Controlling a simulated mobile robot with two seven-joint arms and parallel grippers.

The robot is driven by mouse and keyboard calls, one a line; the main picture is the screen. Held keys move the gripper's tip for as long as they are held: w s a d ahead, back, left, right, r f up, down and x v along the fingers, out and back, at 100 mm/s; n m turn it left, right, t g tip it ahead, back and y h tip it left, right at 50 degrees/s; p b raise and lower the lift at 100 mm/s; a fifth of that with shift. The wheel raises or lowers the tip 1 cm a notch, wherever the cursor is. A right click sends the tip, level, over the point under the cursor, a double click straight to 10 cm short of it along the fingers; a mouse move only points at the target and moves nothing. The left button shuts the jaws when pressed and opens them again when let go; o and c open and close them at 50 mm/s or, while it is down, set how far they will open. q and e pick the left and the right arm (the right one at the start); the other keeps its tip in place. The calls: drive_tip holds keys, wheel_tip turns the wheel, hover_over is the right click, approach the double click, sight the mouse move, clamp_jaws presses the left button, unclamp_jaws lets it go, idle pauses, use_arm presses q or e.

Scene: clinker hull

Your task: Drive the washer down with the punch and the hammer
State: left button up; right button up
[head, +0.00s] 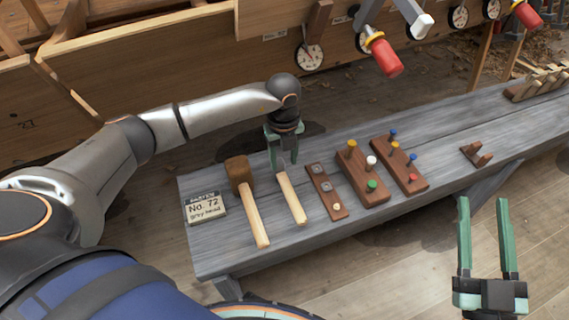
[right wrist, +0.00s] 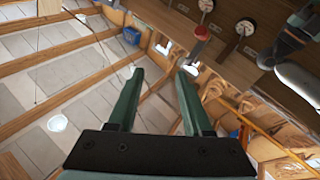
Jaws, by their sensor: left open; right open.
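My left gripper (head: 284,160) is open and points down at the far end of a pale-handled tool (head: 292,199), likely the hammer. Its fingers partly hide that tool's head, and I cannot tell whether they touch it. A wooden mallet (head: 240,174) lies to its left. To its right, a narrow brown strip (head: 331,197) carries grey square plates and a small brassy round piece (head: 337,207), perhaps the washer. I cannot single out the punch. My right gripper (head: 483,202) is open and empty off the bench's front edge; its open fingers also show in the right wrist view (right wrist: 160,74).
The grey bench (head: 440,150) also bears a card reading No. 72 (head: 206,207), two brown blocks with coloured pegs (head: 375,193) (head: 408,178), a small two-pegged rest (head: 477,154) and a slotted wooden rack (head: 537,85). The planked hull (head: 150,75) stands behind.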

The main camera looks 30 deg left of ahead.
sight(284, 177)
use_arm(q)
drive_tip(key=shift+a+f, duration=0.1)
drive_tip(key=shift+f, duration=0.05)
wheel_tip(284, 177, down, 3)
drive_tip(key=b, duration=0.2)
drive_tip(key=shift+b, duration=0.3)
use_arm(e)
drive_tip(key=s+a+r+n+t+y, duration=0.1)
drive_tip(key=s+r+n+t+y, duration=0.1)
drive_tip(key=s+r+n+y, duration=0.55)
use_arm(q)
wheel_tip(284, 177, down, 3)
drive_tip(key=b, duration=0.3)
drive_tip(key=shift+f+b, duration=0.55)
drive_tip(key=shift+f, duration=0.75)
use_arm(e)
drive_tip(key=shift+w+a+f+m, duration=0.25)
drive_tip(key=shift+w+f+m, duration=0.4)
drive_tip(key=shift+m, duration=0.5)
drive_tip(key=shift+y, duration=0.25)
use_arm(q)
clamp_jaws()
drive_tip(key=shift+w+r+p, duration=0.15)
drive_tip(key=shift+r+p, duration=0.3)
use_arm(e)
drive_tip(key=shift+r, duration=0.45)
